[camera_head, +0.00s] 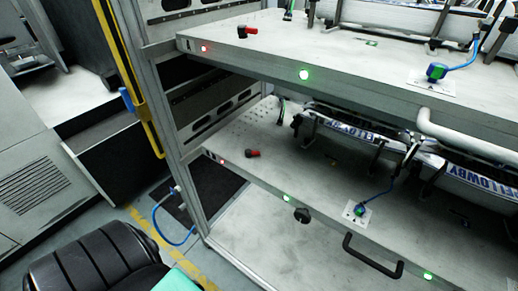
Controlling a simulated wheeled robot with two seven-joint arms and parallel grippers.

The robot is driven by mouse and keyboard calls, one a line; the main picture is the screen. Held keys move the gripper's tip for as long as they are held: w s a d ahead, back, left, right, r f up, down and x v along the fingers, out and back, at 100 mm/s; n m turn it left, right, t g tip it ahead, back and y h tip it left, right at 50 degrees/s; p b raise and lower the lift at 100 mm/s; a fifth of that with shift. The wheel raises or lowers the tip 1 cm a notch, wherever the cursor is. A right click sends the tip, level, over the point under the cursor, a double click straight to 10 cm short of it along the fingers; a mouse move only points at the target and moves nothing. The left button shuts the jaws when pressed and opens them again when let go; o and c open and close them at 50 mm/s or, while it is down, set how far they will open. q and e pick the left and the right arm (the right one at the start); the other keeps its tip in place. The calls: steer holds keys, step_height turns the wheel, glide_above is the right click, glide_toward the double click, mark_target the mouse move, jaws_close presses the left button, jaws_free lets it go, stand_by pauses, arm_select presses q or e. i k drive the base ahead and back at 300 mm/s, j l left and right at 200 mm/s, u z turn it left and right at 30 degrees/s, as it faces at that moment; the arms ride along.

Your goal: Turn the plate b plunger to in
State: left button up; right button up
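Two pale plates are stacked in a metal rack, an upper plate (345,62) and a lower plate (262,135). On the upper plate a small red-and-black plunger-like part (247,31) sits near the left end. A similar red-and-black part (253,153) sits on the lower plate. A round black knob (302,215) is on the front edge of the lower plate. I cannot read any letter that marks plate b, nor tell whether a plunger is in or out.
A pale handle (462,139) juts from the upper plate and a black handle (372,256) from the lower one. Blue cables with green-and-blue plugs (436,72) rise from both plates. A rack post (165,130) stands at the left.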

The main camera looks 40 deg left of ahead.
mark_target(248, 153)
steer(key=k+j+z, duration=0.3)
steer(key=j, duration=0.25)
steer(key=k+j+z, duration=0.25)
steer(key=k+j, duration=0.15)
steer(key=k, duration=0.2)
